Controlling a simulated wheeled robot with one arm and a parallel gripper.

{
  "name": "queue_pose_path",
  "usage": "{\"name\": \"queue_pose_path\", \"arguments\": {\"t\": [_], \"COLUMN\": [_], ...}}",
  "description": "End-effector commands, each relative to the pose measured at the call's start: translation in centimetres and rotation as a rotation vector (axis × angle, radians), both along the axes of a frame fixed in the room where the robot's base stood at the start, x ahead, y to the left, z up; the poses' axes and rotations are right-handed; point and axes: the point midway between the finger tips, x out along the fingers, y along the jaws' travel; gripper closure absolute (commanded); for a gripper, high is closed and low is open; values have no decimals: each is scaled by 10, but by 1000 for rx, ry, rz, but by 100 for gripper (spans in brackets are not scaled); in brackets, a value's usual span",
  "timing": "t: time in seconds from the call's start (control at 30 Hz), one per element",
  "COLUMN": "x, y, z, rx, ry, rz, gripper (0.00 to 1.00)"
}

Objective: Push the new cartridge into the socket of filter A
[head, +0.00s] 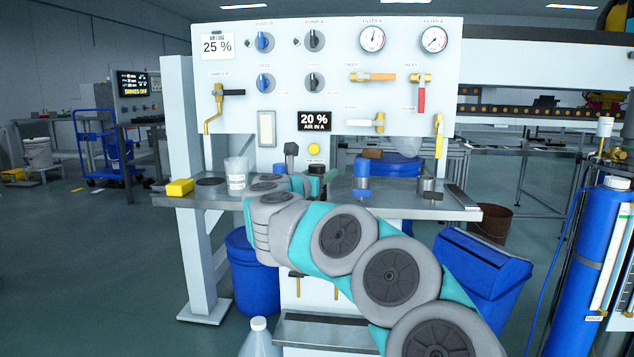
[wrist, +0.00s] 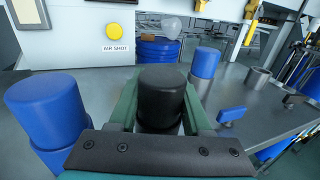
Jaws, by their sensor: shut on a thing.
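My gripper (wrist: 161,92) is shut on a black cylinder (wrist: 161,78), which stands upright between its green fingers in the wrist view. I cannot tell whether this is the new cartridge; its lower end is hidden by the gripper. In the head view, my gripper (head: 309,183) is low over the shelf, partly hidden by my arm, with the cylinder's dark top (head: 316,169) showing. A grey metal ring, perhaps a socket (wrist: 258,80), stands apart to the right; it also shows in the head view (head: 427,185). Whether it belongs to filter A is unclear.
A blue cylinder (wrist: 44,108) is close left of my gripper. Another blue cylinder (wrist: 206,63) stands to the right, and a small blue handle (wrist: 231,115) sits nearer. A beaker (head: 236,174) and yellow block (head: 180,187) are on the shelf's left. The panel (head: 340,95) rises behind.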

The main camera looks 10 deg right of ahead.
Motion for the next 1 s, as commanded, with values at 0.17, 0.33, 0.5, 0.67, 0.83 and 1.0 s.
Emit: {"name": "queue_pose_path", "arguments": {"t": [0.17,0.33,0.5,0.67,0.83,1.0], "x": [0,0,0,0,0,0], "y": [0,0,0,0,-1,-1], "z": [0,0,0,6,25,52], "rx": [0,0,0,2,1,2], "ry": [0,0,0,-1,-3,-4], "rz": [0,0,0,-1,-3,-4], "gripper": [100,100,100,100,100,100]}}
